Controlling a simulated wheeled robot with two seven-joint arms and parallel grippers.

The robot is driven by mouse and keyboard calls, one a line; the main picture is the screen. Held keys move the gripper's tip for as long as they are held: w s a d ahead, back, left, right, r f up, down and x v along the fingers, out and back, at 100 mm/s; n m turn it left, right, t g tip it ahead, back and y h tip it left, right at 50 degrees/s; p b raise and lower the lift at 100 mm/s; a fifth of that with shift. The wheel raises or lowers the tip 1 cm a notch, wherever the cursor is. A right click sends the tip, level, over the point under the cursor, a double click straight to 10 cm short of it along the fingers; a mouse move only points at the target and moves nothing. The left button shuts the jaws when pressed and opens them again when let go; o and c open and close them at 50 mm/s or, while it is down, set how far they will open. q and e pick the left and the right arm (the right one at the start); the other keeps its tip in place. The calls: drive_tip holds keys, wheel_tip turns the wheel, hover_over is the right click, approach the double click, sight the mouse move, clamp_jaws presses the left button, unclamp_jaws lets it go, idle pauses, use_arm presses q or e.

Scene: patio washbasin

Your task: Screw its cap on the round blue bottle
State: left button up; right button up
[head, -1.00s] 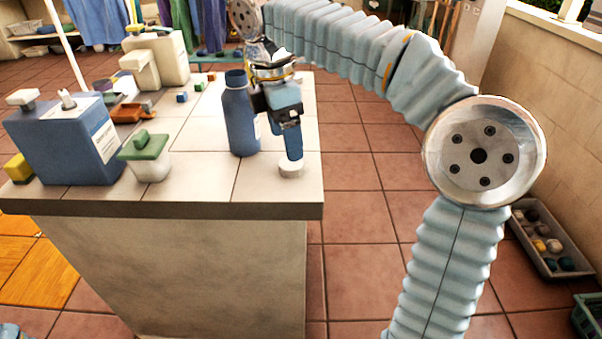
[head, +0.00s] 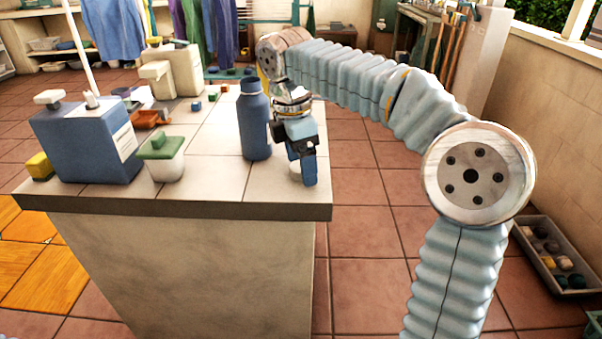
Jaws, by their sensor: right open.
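The round blue bottle (head: 254,124) stands upright near the right end of the tiled counter, its dark neck without a cap. A small white round cap (head: 294,168) lies on the counter to the right of the bottle, near the right edge, partly hidden by a gripper finger. My right gripper (head: 303,174) points down at the cap with its jaws open; the near finger overlaps the cap in the picture. I cannot tell if a finger touches it. My left gripper is not in view.
On the counter's left stand a square blue bottle (head: 87,142), a green-lidded jar (head: 162,160), a yellow sponge (head: 39,166) and a beige dispenser (head: 178,72). An orange scoop (head: 150,118) and small blocks lie behind. The front middle of the counter (head: 215,183) is clear.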

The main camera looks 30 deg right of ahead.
drive_tip(key=c, duration=1.1)
drive_tip(key=shift+r, duration=0.1)
drive_tip(key=shift+r, duration=0.25)
wheel_tip(320, 180, up, 3)
drive_tip(key=shift+w+f+p, duration=0.1)
drive_tip(key=shift+f+p, duration=0.1)
drive_tip(key=shift+p, duration=0.25)
drive_tip(key=s+a+r, duration=0.3)
drive_tip(key=s+r, duration=0.6)
drive_tip(key=s, duration=0.4)
drive_tip(key=shift+s+a+r, duration=0.25)
drive_tip(key=shift+s+r, duration=0.1)
drive_tip(key=shift+s, duration=0.05)
